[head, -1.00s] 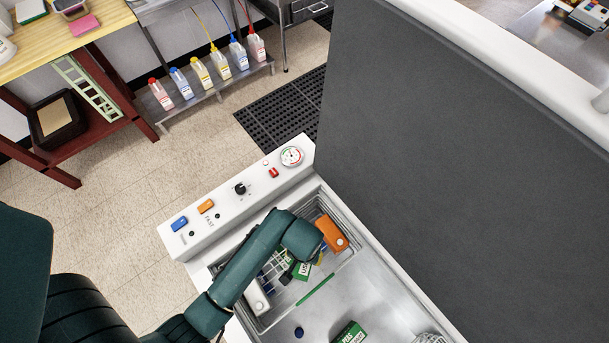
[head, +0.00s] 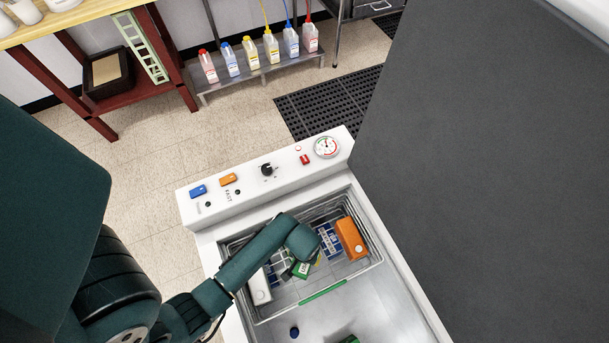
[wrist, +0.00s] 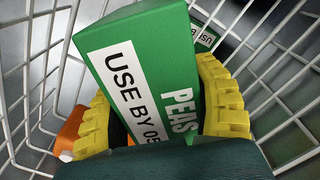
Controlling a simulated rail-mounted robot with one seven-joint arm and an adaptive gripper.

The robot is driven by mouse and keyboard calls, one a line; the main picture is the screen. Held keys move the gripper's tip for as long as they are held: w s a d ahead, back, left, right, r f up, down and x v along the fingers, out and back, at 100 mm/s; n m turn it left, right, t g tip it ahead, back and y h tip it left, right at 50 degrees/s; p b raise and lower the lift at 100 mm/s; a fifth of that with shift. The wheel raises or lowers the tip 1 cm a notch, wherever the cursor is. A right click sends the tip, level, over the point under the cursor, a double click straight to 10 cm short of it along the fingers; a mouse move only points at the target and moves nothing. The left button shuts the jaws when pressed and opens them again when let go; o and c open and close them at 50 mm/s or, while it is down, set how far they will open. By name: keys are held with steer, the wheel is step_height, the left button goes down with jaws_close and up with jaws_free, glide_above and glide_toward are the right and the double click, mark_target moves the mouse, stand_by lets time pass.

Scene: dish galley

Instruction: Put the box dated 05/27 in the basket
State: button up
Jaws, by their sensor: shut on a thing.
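A green box (wrist: 140,62) with a white label fills the middle of the wrist view. It reads PEAS and USE BY 05; the rest of the date is hidden. My gripper (wrist: 155,95) is shut on this box, a yellow finger on each side. White wires of the basket (wrist: 42,75) surround it in the wrist view. In the head view my gripper (head: 302,260) is inside the basket (head: 376,263), low among its contents, and part of the green box (head: 301,271) shows below it. I cannot tell whether the box touches the basket floor.
In the basket are an orange box (head: 350,238), a blue-and-white item (head: 329,240) and a white box (head: 260,288). Another green box (head: 349,339) is outside the basket, at the bottom edge of the head view. A grey panel (head: 490,180) rises on the right.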

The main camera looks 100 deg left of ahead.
steer(key=shift+f, duration=0.1)
steer(key=o, duration=1.3)
steer(key=shift+c, duration=0.2)
step_height(320, 180, up, 12)
steer(key=p, duration=0.3)
